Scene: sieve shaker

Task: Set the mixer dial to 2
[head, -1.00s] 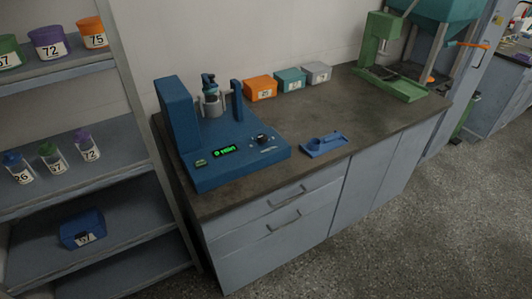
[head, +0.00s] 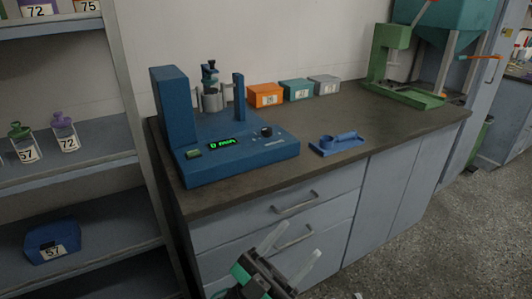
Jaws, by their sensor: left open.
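The blue mixer (head: 232,160) stands on the left part of the dark counter. Its front panel has a green lit display (head: 221,143) that seems to read "0 min", and a black dial (head: 266,131) to the right of it. The dial's pointer is too small to read. My left gripper (head: 293,245) is at the bottom of the head view, in front of the drawers and below the counter top. Its two pale fingers are apart with nothing between them. My right gripper does not show.
A blue holder (head: 337,144) lies on the counter right of the mixer. Orange (head: 265,95), teal (head: 296,90) and grey boxes (head: 324,85) stand along the wall. A green press (head: 392,70) is at the right end. Shelves (head: 95,150) flank the counter's left side.

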